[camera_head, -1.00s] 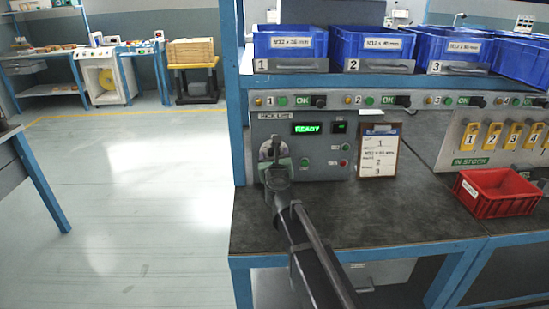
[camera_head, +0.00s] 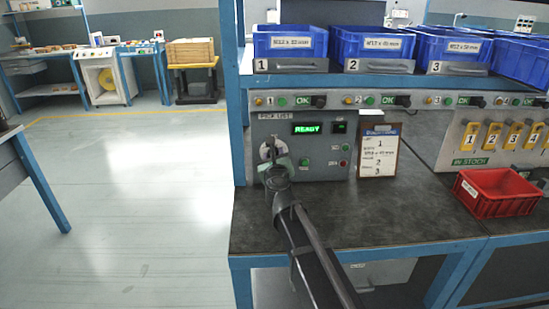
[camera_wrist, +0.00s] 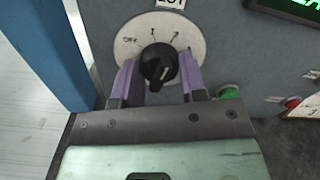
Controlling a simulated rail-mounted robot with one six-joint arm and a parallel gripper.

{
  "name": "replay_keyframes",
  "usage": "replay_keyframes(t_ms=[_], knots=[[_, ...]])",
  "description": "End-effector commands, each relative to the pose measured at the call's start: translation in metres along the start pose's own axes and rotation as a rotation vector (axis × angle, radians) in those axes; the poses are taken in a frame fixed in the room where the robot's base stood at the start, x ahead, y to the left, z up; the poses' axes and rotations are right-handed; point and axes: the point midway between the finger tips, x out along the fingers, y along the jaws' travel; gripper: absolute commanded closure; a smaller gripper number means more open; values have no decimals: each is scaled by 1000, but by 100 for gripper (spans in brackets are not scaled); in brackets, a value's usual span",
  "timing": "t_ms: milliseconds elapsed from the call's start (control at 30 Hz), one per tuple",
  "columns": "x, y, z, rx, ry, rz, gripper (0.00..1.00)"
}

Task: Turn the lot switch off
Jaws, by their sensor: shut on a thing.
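The lot switch is a round black knob (camera_wrist: 158,64) on a pale dial marked OFF, 1 and 2 in the wrist view. A pale line shows on the knob's lower right; which mark the knob is set to I cannot tell for sure. My gripper (camera_wrist: 159,62) has one purple finger on each side of the knob and is shut on it. In the head view the dial (camera_head: 268,146) shows at the left of the grey pick list panel (camera_head: 318,170), partly hidden by my gripper (camera_head: 272,163). The panel's green display (camera_head: 307,129) reads READY.
A green button (camera_wrist: 229,92) sits close to the right of my gripper. A clipboard (camera_head: 378,152) stands right of the panel. A blue post (camera_head: 238,100) is close on the left. A red bin (camera_head: 496,192) stands farther right; the bench front is clear.

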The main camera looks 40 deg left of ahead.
Motion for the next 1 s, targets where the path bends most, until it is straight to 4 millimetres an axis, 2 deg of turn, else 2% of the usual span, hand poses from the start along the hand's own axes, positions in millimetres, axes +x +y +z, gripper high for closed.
replay_keyframes(t_ms=[1000], knots=[[-1, -2, 1, -935, 0, 0, 85]])
